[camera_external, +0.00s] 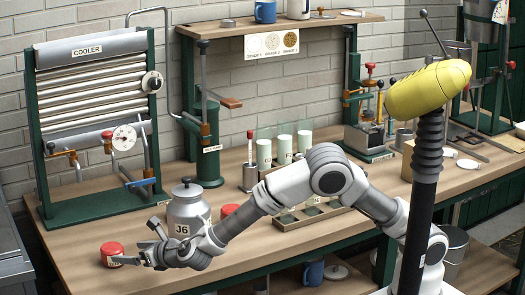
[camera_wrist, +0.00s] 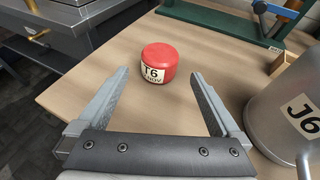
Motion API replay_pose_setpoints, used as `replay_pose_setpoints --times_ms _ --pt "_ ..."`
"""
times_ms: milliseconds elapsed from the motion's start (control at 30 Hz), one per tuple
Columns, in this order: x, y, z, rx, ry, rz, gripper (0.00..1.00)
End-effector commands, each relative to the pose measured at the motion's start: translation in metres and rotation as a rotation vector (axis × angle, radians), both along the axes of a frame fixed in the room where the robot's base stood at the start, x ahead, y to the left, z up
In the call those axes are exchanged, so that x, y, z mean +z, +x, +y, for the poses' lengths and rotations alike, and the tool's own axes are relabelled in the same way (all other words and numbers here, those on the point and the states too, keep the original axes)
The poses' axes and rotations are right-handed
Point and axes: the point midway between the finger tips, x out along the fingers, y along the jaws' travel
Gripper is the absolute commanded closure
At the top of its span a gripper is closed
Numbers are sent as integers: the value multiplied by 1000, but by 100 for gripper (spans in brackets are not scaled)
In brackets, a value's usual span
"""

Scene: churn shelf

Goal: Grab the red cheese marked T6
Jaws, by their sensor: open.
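The red cheese marked T6 (camera_wrist: 158,62) is a small round red block with a white label facing my wrist camera. It stands on the wooden bench top (camera_wrist: 105,100), ahead of my fingertips and roughly centred between them. In the external view the red cheese (camera_external: 111,253) is at the front left of the bench, close to my gripper (camera_external: 138,244). In the wrist view my gripper (camera_wrist: 160,85) is open and empty, with the cheese just beyond the fingers. The side of the cheese away from the camera is hidden.
A grey metal can marked J6 (camera_external: 188,212) stands right of the cheese, close to my gripper's right finger. Another red object (camera_external: 229,210) sits behind my arm. The green-framed cooler (camera_external: 95,120) stands behind. The bench's left edge is near the cheese.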

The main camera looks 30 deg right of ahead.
Motion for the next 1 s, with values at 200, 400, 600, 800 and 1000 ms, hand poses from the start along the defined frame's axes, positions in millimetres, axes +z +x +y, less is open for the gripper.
replay_pose_setpoints --times_ms 200,400,600,800,1000 --pt "-7 19 8 -2 1 1 0" --pt "-14 33 13 -4 1 -1 0" --pt "-22 56 23 -2 0 0 0" --pt "-25 65 27 0 1 0 0" --pt "-25 65 27 0 1 0 2"
